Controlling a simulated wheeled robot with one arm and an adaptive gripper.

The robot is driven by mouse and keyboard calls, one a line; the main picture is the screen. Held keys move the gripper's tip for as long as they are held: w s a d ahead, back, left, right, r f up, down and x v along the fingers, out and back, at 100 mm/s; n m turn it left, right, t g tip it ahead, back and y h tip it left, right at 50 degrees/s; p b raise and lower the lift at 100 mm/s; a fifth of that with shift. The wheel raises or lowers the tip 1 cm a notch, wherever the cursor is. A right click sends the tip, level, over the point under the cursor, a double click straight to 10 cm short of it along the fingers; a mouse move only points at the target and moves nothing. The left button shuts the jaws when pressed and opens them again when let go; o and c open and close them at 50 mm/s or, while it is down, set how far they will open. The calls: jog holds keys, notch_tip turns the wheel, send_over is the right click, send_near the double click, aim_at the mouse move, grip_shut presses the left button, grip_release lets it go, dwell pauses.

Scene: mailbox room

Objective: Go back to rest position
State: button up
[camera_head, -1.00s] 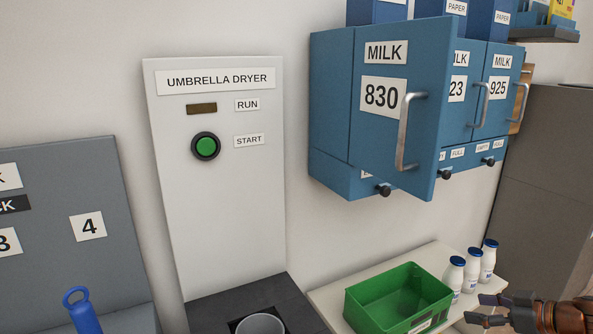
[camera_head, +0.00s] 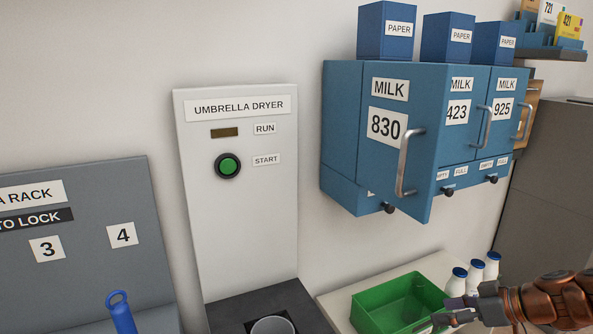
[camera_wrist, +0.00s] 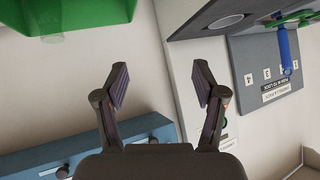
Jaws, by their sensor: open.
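My gripper (camera_wrist: 161,85) is open and empty in the wrist view, its two fingers spread apart with the pale wall behind them. In the head view my gripper (camera_head: 458,311) is at the lower right, in front of the right side of the green crate (camera_head: 372,310). The blue milk box door marked 830 (camera_head: 386,150) stands swung open, with its grey handle (camera_head: 404,165) facing the right. The gripper is below the door and apart from it.
Several white bottles with blue caps (camera_head: 477,271) stand behind my gripper on the pale shelf (camera_head: 335,299). The umbrella dryer (camera_head: 240,210) is left of the crate. A blue umbrella (camera_head: 121,312) stands at the grey rack (camera_head: 90,235). Blue paper boxes (camera_head: 387,35) sit on the milk boxes.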

jog(key=s+a+r+m+g+h+p, duration=0.1)
jog(key=s+a+r+g+p, duration=0.2)
jog(key=s+a+r+p, duration=0.45)
jog(key=s+a+r+g+h+p, duration=0.1)
jog(key=s+a+r+g+p, duration=0.3)
jog(key=a+r+p, duration=0.55)
jog(key=s+a+r+m+g+h+p, duration=0.1)
jog(key=s+r+m+h+p, duration=0.4)
jog(key=s+r+p, duration=0.9)
jog(key=shift+s+a+m+g+h, duration=0.2)
jog(key=shift+s+m+g+h, duration=0.2)
jog(key=shift+s+g, duration=0.15)
